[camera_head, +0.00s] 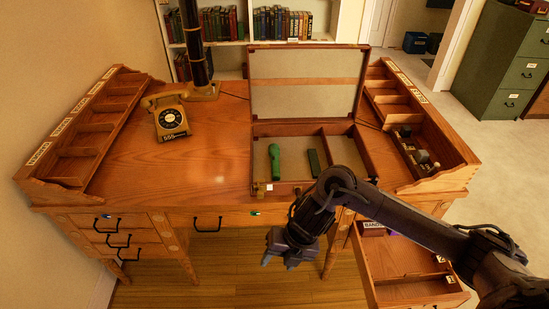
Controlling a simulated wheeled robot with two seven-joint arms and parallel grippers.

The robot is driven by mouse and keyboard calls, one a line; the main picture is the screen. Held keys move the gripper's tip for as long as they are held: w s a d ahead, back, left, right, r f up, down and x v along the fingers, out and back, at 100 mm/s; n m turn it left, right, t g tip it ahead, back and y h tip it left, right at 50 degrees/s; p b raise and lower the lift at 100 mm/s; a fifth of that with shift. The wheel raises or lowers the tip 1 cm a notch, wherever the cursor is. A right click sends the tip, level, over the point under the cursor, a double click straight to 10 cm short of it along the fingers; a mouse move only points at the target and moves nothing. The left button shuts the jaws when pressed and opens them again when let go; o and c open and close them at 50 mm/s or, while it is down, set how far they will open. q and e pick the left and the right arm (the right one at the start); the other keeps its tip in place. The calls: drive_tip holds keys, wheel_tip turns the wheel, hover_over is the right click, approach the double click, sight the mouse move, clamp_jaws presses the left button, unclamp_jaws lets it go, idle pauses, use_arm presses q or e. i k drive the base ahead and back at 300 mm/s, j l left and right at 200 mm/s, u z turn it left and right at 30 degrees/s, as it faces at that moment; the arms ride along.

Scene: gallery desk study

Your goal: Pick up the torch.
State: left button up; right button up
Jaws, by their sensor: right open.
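A bright green object shaped like a torch (274,162) lies in the left compartment of the open wooden case (252,168) on the desk. Its wider end points to the back. My right gripper (278,264) is open and empty, in front of the desk and below the level of its top. It is apart from the torch, nearer to me and slightly to the right. My right arm comes in from the lower right and passes in front of the desk's front edge. My left gripper is out of view.
A dark green block (314,162) lies beside the torch in the case. The case lid (305,88) stands up behind. A yellow telephone (171,122) and a lamp stand to the left. An open drawer (408,292) juts out at lower right. The desk's left middle is clear.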

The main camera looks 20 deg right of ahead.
sight(273, 149)
drive_tip(key=i+l, duration=0.25)
drive_tip(key=i, duration=0.2)
drive_tip(key=i+l, duration=0.25)
drive_tip(key=i, duration=0.25)
drive_tip(key=i+l, duration=0.25)
drive_tip(key=i, duration=0.2)
